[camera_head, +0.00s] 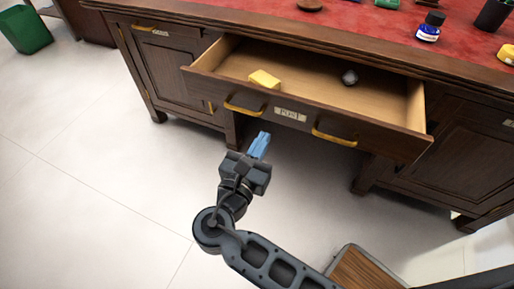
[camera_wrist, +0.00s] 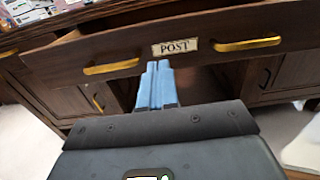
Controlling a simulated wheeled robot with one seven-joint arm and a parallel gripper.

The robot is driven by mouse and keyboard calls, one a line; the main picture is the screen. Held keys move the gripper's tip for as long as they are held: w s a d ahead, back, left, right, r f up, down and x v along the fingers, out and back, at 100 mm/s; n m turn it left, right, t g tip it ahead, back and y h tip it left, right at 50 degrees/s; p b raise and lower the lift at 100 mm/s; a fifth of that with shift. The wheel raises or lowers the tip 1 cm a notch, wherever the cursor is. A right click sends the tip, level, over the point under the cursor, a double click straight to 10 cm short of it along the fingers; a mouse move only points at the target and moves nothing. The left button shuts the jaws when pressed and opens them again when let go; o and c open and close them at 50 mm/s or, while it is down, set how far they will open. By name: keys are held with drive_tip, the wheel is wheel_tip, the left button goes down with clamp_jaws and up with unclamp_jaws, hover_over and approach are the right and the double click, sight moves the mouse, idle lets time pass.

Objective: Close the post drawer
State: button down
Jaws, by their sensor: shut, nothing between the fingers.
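The post drawer (camera_head: 299,119) is pulled well out of the middle of the desk. Its front carries a POST label and two brass handles, a left one (camera_head: 243,107) and a right one (camera_head: 334,137). A yellow block (camera_head: 264,79) and a small dark round thing (camera_head: 350,77) lie inside. My gripper (camera_head: 260,146) is shut and empty, its blue fingers just in front of and below the drawer front near the left handle. In the wrist view the fingertips (camera_wrist: 158,67) point at the drawer front below the POST label (camera_wrist: 175,47). I cannot tell whether they touch it.
The desk top (camera_head: 330,22) is red with a wooden rim and holds an ink bottle (camera_head: 430,27), a dark cup (camera_head: 492,15) and other small things. A closed cabinet stands on each side of the drawer. A green bin (camera_head: 25,30) is far left. The floor (camera_head: 100,180) is clear at left.

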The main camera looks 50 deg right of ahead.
sight(282, 105)
drive_tip(key=b+x, duration=0.1)
drive_tip(key=x, duration=0.9)
drive_tip(key=shift+f, duration=0.1)
drive_tip(key=shift+d, duration=0.1)
drive_tip(key=shift+w+d, duration=0.2)
drive_tip(key=shift+d, duration=0.25)
drive_tip(key=p+x, duration=0.2)
drive_tip(key=x, duration=2.3)
drive_tip(key=shift+d+f, duration=0.1)
drive_tip(key=shift+w+d, duration=0.15)
drive_tip(key=shift+d, duration=0.5)
drive_tip(key=shift+d+r, duration=0.1)
drive_tip(key=shift+r, duration=0.1)
